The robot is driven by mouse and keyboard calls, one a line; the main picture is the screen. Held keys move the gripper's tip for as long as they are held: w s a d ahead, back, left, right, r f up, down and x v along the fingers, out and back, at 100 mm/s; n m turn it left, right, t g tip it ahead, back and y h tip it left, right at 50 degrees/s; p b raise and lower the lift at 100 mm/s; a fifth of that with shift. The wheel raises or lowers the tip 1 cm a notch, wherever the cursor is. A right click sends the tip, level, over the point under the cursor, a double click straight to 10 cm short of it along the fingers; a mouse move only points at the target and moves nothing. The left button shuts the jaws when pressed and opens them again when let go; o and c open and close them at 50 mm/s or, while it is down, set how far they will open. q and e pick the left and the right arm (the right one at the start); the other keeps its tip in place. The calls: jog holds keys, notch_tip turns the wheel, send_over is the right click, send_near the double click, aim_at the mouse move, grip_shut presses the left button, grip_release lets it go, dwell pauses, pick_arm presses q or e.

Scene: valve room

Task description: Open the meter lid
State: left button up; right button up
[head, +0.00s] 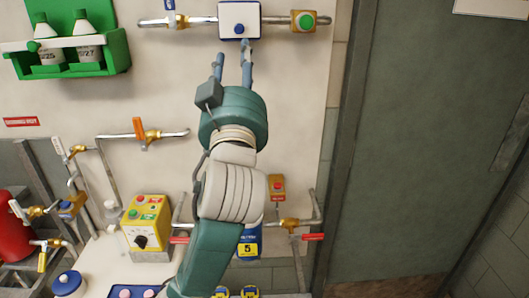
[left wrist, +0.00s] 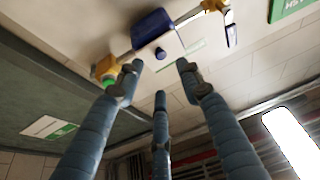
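The meter (head: 240,14) is a white-faced box with a blue edge on the wall pipe at the top of the head view. A round blue knob (head: 238,29) sits low on its front. In the left wrist view the meter (left wrist: 153,28) looks dark blue, with its knob (left wrist: 160,53) facing the fingers. The lid looks closed. My left gripper (head: 233,57) reaches up just below the meter. Its three fingers are spread and empty in the left wrist view (left wrist: 160,72), with the knob beyond the tips. I cannot see clear contact. My right gripper is not in view.
A green rack with bottles (head: 72,66) hangs at upper left. Pipes with an orange-handled valve (head: 140,129) run below. A grey door (head: 430,150) stands right.

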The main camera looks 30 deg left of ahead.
pick_arm(q)
jog(key=w+d+f+m+g+h, duration=0.1)
jog(key=w+f+m+h, duration=0.1)
jog(key=f, duration=0.7)
jog(key=w+d+f+m+g+h, duration=0.1)
jog(key=w+f+m+g+h, duration=0.1)
jog(key=f, duration=0.8)
jog(key=shift+w+d+f+h, duration=0.2)
jog(key=shift+w+d+h, duration=0.15)
jog(key=shift+w, duration=0.5)
